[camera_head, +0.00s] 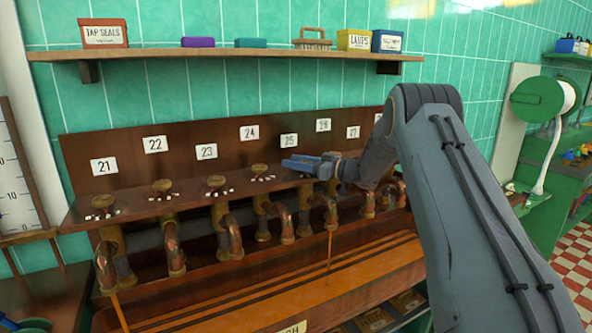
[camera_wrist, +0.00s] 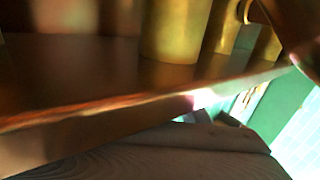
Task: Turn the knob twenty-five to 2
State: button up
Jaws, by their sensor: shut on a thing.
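The label 25 (camera_head: 289,140) is on the dark wooden backboard in the head view. My gripper (camera_head: 302,163) is below and slightly right of it, at the ledge where knob twenty-five sits. It is shut on that knob, which the fingers mostly hide. The knob's setting and its number marks cannot be read. In the wrist view, brass cylinders (camera_wrist: 175,30) stand close in front of the camera, blurred and tilted.
Knobs 24 (camera_head: 259,170), 23 (camera_head: 216,181), 22 (camera_head: 162,186) and 21 (camera_head: 103,201) stand left along the ledge with small white marks. Copper pipes (camera_head: 230,235) hang below. A shelf (camera_head: 230,53) with boxes runs above.

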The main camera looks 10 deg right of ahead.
jog(key=shift+s+a+n+g+y+b, duration=0.1)
jog(key=shift+s+n+g+y+b, duration=0.05)
jog(key=shift+n+g+y+b, duration=0.55)
jog(key=o, duration=1.1)
jog(key=shift+c, duration=0.2)
notch_tip(320, 180, up, 10)
jog(key=b, duration=0.3)
